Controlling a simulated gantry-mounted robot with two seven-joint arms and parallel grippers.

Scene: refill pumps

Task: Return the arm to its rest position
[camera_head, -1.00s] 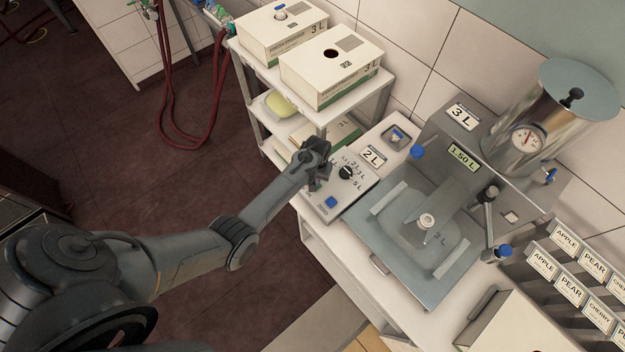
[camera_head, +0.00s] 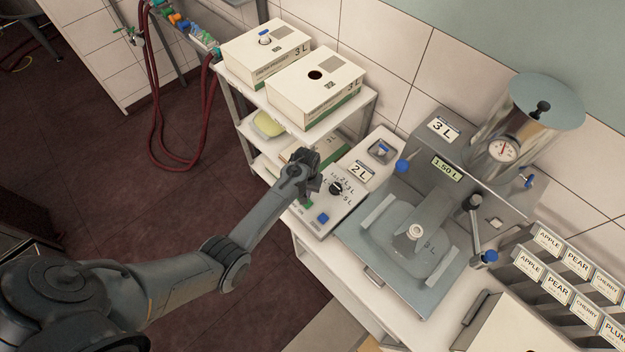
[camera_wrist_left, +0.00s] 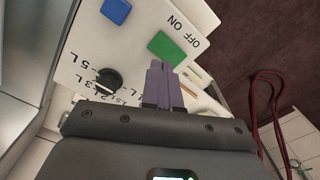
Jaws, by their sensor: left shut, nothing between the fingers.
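My left arm comes in from the left in the head view. Its gripper (camera_head: 313,186) is at the left end of a white control panel (camera_head: 318,230), close to a green button (camera_head: 308,204). In the left wrist view the purple-grey fingers (camera_wrist_left: 160,78) are together and empty. They lie in front of the panel beside the green ON/OFF button (camera_wrist_left: 167,47); I cannot tell whether they touch it. A black dial (camera_wrist_left: 109,80) and a blue button (camera_wrist_left: 117,11) are apart from the fingers. My right gripper is not in view.
A filling machine (camera_head: 440,165) with a 1.50 L display, a metal tank (camera_head: 505,135) and a clamp arm stands right of the panel. White boxes (camera_head: 315,85) sit on a shelf rack behind the gripper. Labelled racks (camera_head: 560,275) are at the right.

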